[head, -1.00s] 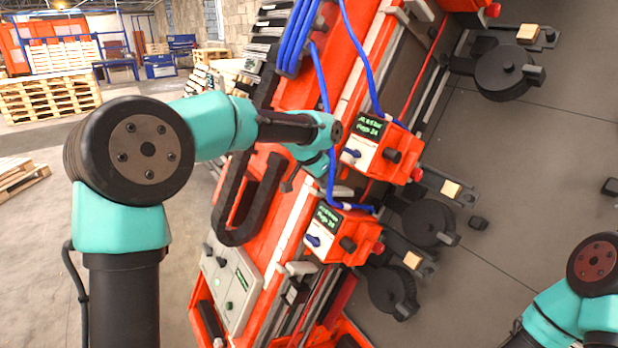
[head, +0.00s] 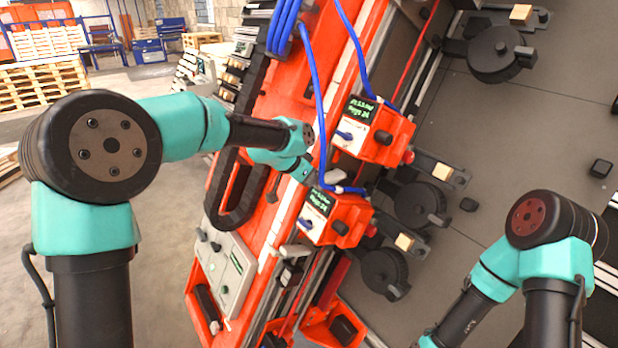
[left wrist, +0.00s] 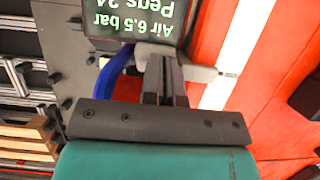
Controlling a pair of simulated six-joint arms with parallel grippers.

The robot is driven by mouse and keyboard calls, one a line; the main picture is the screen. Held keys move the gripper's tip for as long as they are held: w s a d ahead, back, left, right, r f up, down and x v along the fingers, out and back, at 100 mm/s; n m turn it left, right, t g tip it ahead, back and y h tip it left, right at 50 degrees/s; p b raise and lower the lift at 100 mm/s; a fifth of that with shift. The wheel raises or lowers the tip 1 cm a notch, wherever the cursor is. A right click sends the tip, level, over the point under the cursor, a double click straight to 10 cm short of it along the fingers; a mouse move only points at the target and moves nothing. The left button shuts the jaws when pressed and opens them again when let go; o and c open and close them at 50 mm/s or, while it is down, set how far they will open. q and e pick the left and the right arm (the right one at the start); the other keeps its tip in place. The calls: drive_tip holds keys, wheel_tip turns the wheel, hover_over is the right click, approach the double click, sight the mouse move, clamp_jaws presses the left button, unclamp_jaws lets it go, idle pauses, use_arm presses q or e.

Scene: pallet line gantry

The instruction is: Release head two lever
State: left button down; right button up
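I cannot read which is head two. My left gripper (head: 314,180) is by the top of the lower box, partly hidden by my wrist. In the left wrist view its dark fingers (left wrist: 166,82) are close together, in front of a pale grey bar (left wrist: 208,73) below a screen (left wrist: 135,20). Contact is unclear. My right gripper is out of view.
Blue hoses (head: 313,85) run down close to my left wrist, and one (left wrist: 108,78) lies beside the fingers. Black round units (head: 420,204) stand right of the boxes. A grey control panel (head: 228,272) is lower left. Pallets (head: 45,88) stand far back.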

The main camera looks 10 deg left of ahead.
use_arm(q)
drive_tip(key=shift+s+f, duration=0.15)
drive_tip(key=shift+f, duration=0.45)
drive_tip(key=w+r+v, duration=0.1)
drive_tip(key=v, duration=1.2)
drive_tip(key=shift+s+d+r, duration=0.2)
drive_tip(key=shift+r, duration=0.15)
